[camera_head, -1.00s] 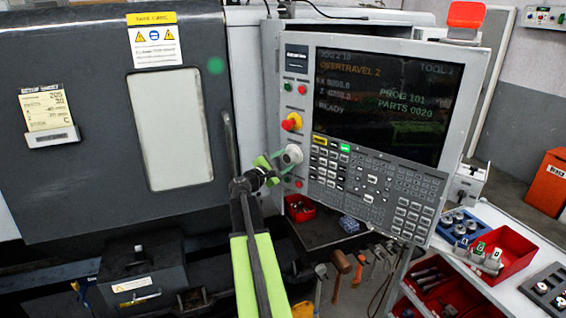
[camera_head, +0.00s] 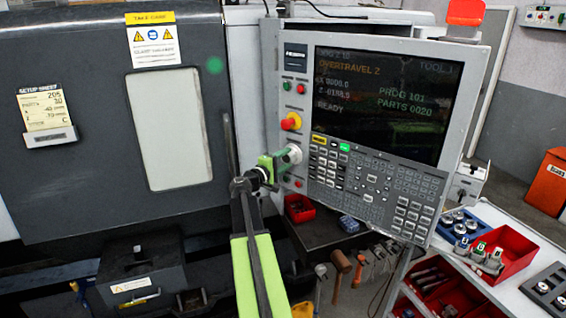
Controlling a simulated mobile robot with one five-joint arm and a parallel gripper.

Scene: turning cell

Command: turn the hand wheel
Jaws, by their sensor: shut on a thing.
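The hand wheel (camera_head: 295,154) is a small whitish knob on the left edge of the control panel (camera_head: 376,201), below the red and yellow emergency button (camera_head: 291,121). My gripper (camera_head: 280,160) is at the wheel from its left side, with its green jaws shut on it. The jaws hide part of the wheel's rim. The panel screen (camera_head: 385,104) reads "OVERTRAVEL Z", with a Z value, "READY", "PROG 101" and "PARTS 0020". My lime green arm comes up from the bottom.
The dark machine door (camera_head: 80,90) with its long vertical handle (camera_head: 229,150) is close to my arm's left. Below the panel, hammers and other tools (camera_head: 341,265) hang from a dark table. A white cart (camera_head: 520,240) with a red bin (camera_head: 505,247) stands at the right.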

